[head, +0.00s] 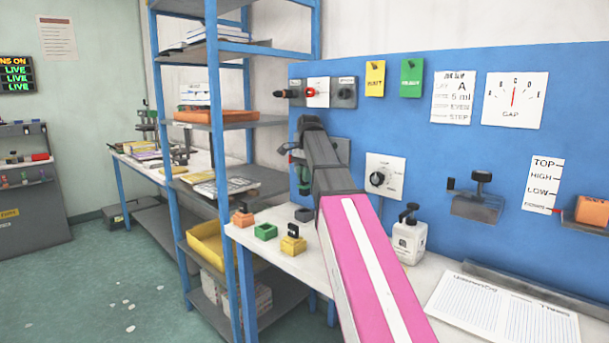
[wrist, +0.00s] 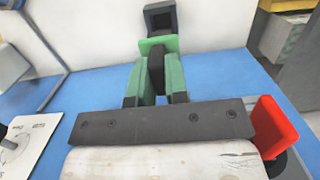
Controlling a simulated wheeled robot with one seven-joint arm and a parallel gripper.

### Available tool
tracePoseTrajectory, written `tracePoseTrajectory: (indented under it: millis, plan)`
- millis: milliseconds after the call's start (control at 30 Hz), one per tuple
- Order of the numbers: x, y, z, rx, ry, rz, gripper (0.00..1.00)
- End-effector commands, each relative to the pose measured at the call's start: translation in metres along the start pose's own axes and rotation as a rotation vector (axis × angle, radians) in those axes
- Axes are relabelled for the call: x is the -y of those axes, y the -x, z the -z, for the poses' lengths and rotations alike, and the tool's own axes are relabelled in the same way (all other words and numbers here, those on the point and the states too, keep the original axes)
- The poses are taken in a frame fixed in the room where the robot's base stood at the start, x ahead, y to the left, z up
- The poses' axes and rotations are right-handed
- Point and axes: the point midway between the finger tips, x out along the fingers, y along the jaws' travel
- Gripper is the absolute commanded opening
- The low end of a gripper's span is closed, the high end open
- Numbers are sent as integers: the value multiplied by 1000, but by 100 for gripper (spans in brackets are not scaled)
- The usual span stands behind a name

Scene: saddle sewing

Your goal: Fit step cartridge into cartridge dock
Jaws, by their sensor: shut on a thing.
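My gripper (wrist: 156,76) is shut on a green piece with a dark stem, which I take to be the step cartridge (wrist: 157,44). In the wrist view a dark, hollow square part (wrist: 160,18) sits just beyond its green plate; I cannot tell whether it belongs to the cartridge. In the head view my gripper (head: 300,165) is close to the blue board, left of the dial panel, and my dark wrist partly hides it. I cannot make out the cartridge dock for certain.
On the white bench stand an orange block (head: 242,217), a green block (head: 265,231) and a yellow block (head: 292,244). A pump bottle (head: 409,238) stands right of my arm. The blue board (head: 430,155) carries a dial panel (head: 385,176) and a dark bracket (head: 476,206).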

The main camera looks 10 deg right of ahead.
Motion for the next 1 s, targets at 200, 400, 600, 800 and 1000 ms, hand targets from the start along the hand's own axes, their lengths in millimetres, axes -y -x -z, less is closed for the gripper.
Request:
tracePoseTrajectory:
  millis: [200, 400, 600, 800, 1000]
  plan:
    - [0, 0, 0, 0, 0, 1, 0]
    - [0, -4, 0, 1, 0, 2, 0]
    - [0, -17, 2, 2, 0, 2, 0]
    - [0, -34, 4, 1, 0, 2, 0]
    - [0, -47, 5, 1, 0, 2, 0]
